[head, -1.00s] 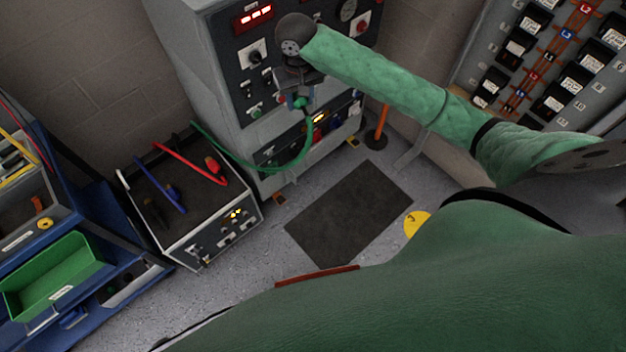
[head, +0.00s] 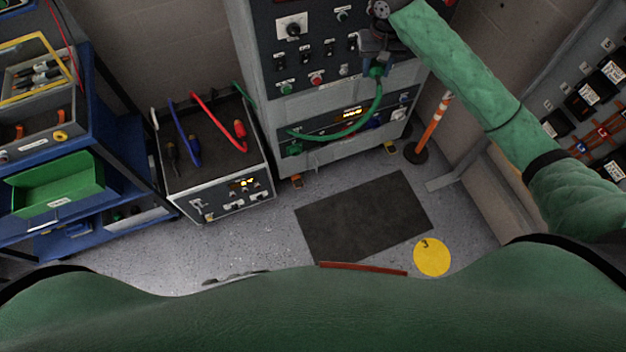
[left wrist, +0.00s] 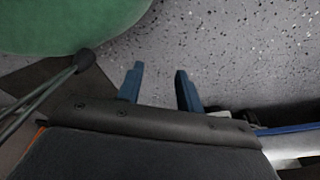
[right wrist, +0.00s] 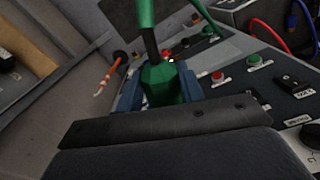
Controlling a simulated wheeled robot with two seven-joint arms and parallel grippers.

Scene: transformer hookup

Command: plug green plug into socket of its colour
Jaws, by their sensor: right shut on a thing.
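My right gripper (head: 377,55) is shut on the green plug (head: 376,71), in front of the grey cabinet's upper panel. In the right wrist view the green plug (right wrist: 164,84) sits between the blue fingers, its tip end hidden. A green fitting (head: 293,148), seemingly a socket, is at the left of the cabinet's lower panel. A blue fitting (head: 375,122) is further right on it. My left gripper (left wrist: 160,88) is open and empty above the speckled floor.
The black-topped box (head: 218,155) holds red and blue leads. A blue cart with a green bin (head: 58,184) stands left. An orange-white post (head: 434,125) stands right of the cabinet. A dark mat (head: 365,215) and yellow floor disc (head: 432,257) lie on open floor.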

